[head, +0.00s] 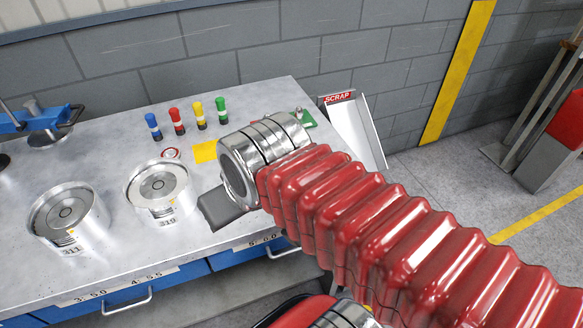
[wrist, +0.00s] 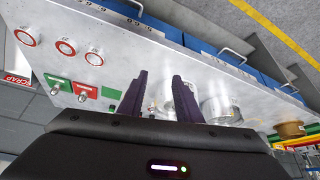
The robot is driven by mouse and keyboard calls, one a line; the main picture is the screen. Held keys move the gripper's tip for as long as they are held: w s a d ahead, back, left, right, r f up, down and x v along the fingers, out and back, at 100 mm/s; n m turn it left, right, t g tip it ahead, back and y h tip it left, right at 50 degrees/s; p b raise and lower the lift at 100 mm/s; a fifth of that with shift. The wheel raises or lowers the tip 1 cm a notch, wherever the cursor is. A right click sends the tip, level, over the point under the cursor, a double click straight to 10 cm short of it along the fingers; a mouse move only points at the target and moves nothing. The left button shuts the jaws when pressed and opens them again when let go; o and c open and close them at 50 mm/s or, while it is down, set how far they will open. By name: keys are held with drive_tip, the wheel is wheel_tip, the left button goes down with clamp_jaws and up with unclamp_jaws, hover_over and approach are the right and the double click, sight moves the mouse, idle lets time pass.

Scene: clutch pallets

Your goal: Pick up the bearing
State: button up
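No part is plainly recognisable as the bearing. Metal cylinders (wrist: 220,108) show beside and partly behind the right finger. In the head view only a dark part of my gripper shows, right of the 310 housing; my wrist hides the rest.
Blue, red, yellow and green capped posts (head: 177,121) stand at the bench's back. A yellow square (head: 204,152) lies beside my wrist. A blue clamp-like tool (head: 40,120) is at the left. A SCRAP chute (head: 355,130) stands off the right end. The front bench strip is clear.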

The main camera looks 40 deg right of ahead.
drive_tip(key=shift+o, duration=0.6)
drive_tip(key=shift+w, duration=0.1)
drive_tip(key=shift+o, duration=0.8)
drive_tip(key=shift+w+d, duration=0.1)
drive_tip(key=shift+d, duration=0.05)
drive_tip(key=shift+o, duration=0.7)
drive_tip(key=shift+w+d+r, duration=0.1)
drive_tip(key=shift+w+d, duration=0.1)
drive_tip(key=shift+d, duration=0.15)
drive_tip(key=shift+o, duration=0.7)
drive_tip(key=w+d+m+g+h, duration=0.1)
drive_tip(key=w+d+m, duration=0.2)
drive_tip(key=d, duration=0.6)
drive_tip(key=shift+w+d+m, duration=0.25)
drive_tip(key=shift+w+m, duration=0.05)
drive_tip(key=shift+w, duration=0.45)
drive_tip(key=w+d+f+m+g+h, duration=0.1)
drive_tip(key=d+m, duration=0.2)
drive_tip(key=d, duration=1)
drive_tip(key=shift+d+f+m+g, duration=0.3)
drive_tip(key=shift+d+f+g, duration=0.05)
drive_tip(key=shift+g, duration=0.05)
drive_tip(key=shift+w+f, duration=0.1)
drive_tip(key=x, duration=0.7)
drive_tip(key=shift+f, duration=0.25)
drive_tip(key=shift+w+d+f, duration=0.1)
drive_tip(key=shift+w+f, duration=0.05)
drive_tip(key=shift+f, duration=0.3)
